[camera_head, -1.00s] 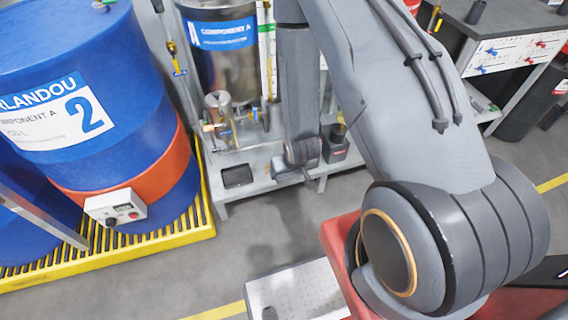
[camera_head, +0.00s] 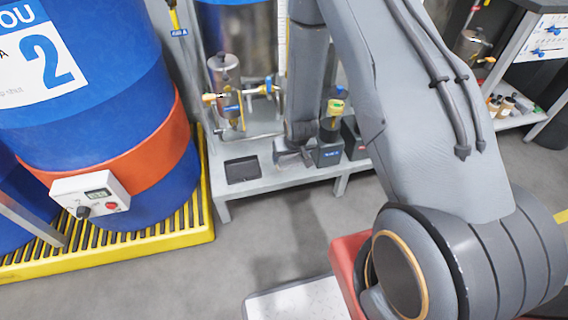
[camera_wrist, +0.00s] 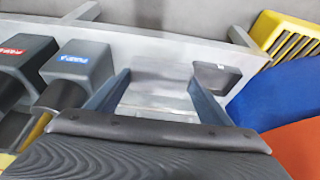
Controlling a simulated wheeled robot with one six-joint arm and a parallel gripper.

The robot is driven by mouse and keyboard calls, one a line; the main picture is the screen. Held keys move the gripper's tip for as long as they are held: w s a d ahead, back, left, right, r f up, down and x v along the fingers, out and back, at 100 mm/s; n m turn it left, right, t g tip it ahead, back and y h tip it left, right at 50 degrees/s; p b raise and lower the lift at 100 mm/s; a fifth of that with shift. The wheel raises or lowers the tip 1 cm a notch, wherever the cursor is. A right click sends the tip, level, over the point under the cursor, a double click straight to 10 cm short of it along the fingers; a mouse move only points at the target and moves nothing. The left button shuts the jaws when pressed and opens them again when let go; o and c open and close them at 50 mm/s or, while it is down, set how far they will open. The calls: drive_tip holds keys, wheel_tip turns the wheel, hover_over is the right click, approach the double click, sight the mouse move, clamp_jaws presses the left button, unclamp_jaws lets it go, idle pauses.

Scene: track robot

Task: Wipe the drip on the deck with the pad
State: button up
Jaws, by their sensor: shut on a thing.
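My gripper (camera_wrist: 158,88) has its two blue-grey fingers apart, with a pale grey piece, which looks like the pad (camera_wrist: 158,108), between them. In the head view my gripper (camera_head: 294,153) is low over the front of the grey deck (camera_head: 262,192), between a dark shallow tray and a blue-labelled dark block. The pad's edges blend with the deck, and I cannot tell whether it touches it. A paler, shinier patch on the deck (camera_wrist: 215,50) lies just beyond the fingertips in the wrist view; I cannot tell whether it is the drip.
The blue-labelled block (camera_head: 330,154) and a red-labelled block (camera_wrist: 22,58) stand close beside my gripper. The shallow tray (camera_head: 242,170) is on the other side. A metal pump with brass fittings (camera_head: 228,88) stands behind. A blue drum (camera_head: 95,120) sits on a yellow grate (camera_head: 200,225).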

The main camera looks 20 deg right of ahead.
drive_tip(key=shift+w+r+b+x, duration=0.1)
drive_tip(key=shift+w+b+x, duration=0.1)
drive_tip(key=shift+b+x, duration=2)
drive_tip(key=shift+w+r+b+x, duration=0.1)
drive_tip(key=shift+w+b+x, duration=0.05)
drive_tip(key=shift+b+x, duration=2)
drive_tip(key=shift+w+b+x, duration=0.2)
drive_tip(key=shift+b+x, duration=1.45)
drive_tip(key=shift+x, duration=1.1)
drive_tip(key=shift+f+b, duration=0.35)
drive_tip(key=shift+f, duration=0.55)
drive_tip(key=shift+w, duration=0.1)
drive_tip(key=shift+w+r, duration=0.1)
drive_tip(key=shift+w, duration=1.5)
drive_tip(key=shift+w+b, duration=0.75)
drive_tip(key=shift+w, duration=0.8)
drive_tip(key=shift+w+b, duration=0.4)
drive_tip(key=shift+w, duration=1.35)
drive_tip(key=shift+s+p, duration=1.35)
drive_tip(key=shift+s, duration=0.35)
drive_tip(key=shift+s+f+p, duration=0.15)
drive_tip(key=shift+s+p, duration=0.45)
drive_tip(key=shift+s, duration=0.4)
drive_tip(key=shift+s+f+p, duration=0.15)
drive_tip(key=shift+s+p, duration=0.45)
drive_tip(key=shift+s, duration=0.35)
